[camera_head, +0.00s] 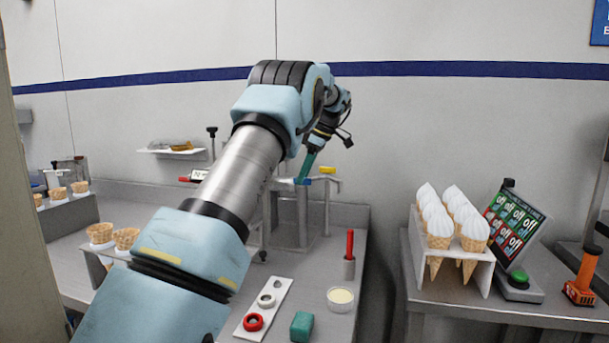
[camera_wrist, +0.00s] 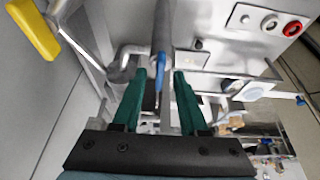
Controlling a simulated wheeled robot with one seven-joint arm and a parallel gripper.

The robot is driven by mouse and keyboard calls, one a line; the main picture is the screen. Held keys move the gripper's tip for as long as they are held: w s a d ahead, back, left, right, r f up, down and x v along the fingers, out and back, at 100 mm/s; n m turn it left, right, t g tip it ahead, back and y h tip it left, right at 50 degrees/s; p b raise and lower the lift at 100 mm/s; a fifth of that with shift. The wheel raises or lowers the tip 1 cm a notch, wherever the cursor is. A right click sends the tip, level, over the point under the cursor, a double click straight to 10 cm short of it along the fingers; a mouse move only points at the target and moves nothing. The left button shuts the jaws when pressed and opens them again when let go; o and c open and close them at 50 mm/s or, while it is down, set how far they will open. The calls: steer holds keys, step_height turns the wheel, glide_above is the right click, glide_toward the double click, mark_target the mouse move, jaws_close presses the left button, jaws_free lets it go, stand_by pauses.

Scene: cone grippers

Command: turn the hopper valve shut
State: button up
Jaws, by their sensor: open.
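My gripper (camera_head: 306,168) is open above a grey metal stand (camera_head: 292,218) on the counter, partly hidden by my arm. In the wrist view its two green fingers (camera_wrist: 160,73) stand apart, with a narrow blue handle (camera_wrist: 159,76) on a grey pipe showing between them; I cannot tell its distance. A yellow handle (camera_head: 327,170) stands just right of my gripper; a yellow handle also shows at upper left in the wrist view (camera_wrist: 34,28). A red handle (camera_head: 190,179) is to the left. No label shows which handle is the hopper valve.
A white strip with rings (camera_head: 264,308), a green block (camera_head: 301,326), a cup (camera_head: 340,299) and a red-handled tool (camera_head: 349,250) are in front. A cone rack (camera_head: 452,262), an on/off panel (camera_head: 514,228) and an orange tool (camera_head: 582,280) stand right, beyond a gap.

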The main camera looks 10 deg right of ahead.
jaws_close()
stand_by(0.3)
stand_by(0.3)
